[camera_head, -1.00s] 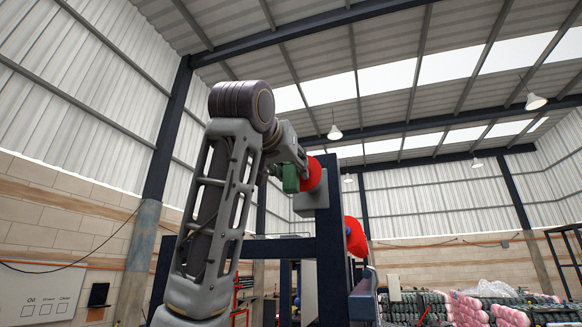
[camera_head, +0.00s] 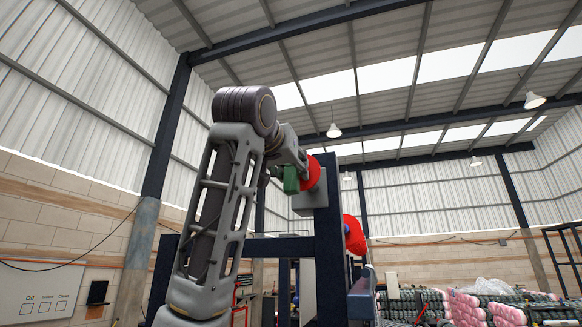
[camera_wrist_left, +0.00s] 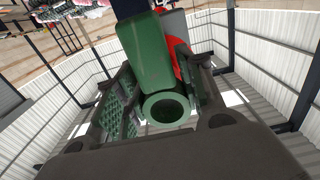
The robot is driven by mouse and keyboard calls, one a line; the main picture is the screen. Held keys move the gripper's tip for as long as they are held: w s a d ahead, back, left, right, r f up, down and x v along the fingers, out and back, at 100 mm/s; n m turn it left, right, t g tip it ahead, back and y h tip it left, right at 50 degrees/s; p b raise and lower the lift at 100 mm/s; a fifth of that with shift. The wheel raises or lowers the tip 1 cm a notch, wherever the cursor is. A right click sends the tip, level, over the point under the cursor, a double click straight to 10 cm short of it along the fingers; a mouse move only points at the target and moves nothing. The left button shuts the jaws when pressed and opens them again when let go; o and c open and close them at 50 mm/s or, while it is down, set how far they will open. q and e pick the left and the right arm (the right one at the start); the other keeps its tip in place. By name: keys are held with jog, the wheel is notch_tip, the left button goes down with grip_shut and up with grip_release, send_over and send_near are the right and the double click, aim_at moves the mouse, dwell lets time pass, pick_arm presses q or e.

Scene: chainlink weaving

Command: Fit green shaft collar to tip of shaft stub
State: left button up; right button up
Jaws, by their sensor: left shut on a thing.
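The green shaft collar (camera_head: 291,180) is held up beside a red disc (camera_head: 314,172) on a dark blue frame. My left gripper (camera_head: 288,163) comes in from the left and is shut on it. In the left wrist view the collar (camera_wrist_left: 166,107) shows a round open bore with a green block-shaped part above it, between the fingers of my left gripper (camera_wrist_left: 163,95). Part of the red disc (camera_wrist_left: 181,58) lies just behind. I cannot make out the shaft stub or whether the collar touches it. My right gripper is not in view.
The dark blue frame post (camera_head: 328,235) stands right of my left arm, with a grey box (camera_head: 302,204) fixed on it. A second red part (camera_head: 354,235) sits lower right. Bundled pink and green rolls (camera_head: 470,305) lie far off at right.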

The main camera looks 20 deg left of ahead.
pick_arm(q)
jog(key=shift+w+p, duration=0.5)
jog(key=shift+w, duration=0.75)
dwell(0.5)
jog(key=o, duration=1.3)
jog(key=shift+w, duration=0.2)
jog(key=shift+s, duration=0.1)
jog(key=s, duration=1.2)
jog(key=shift+a, duration=0.15)
jog(key=shift+w, duration=0.1)
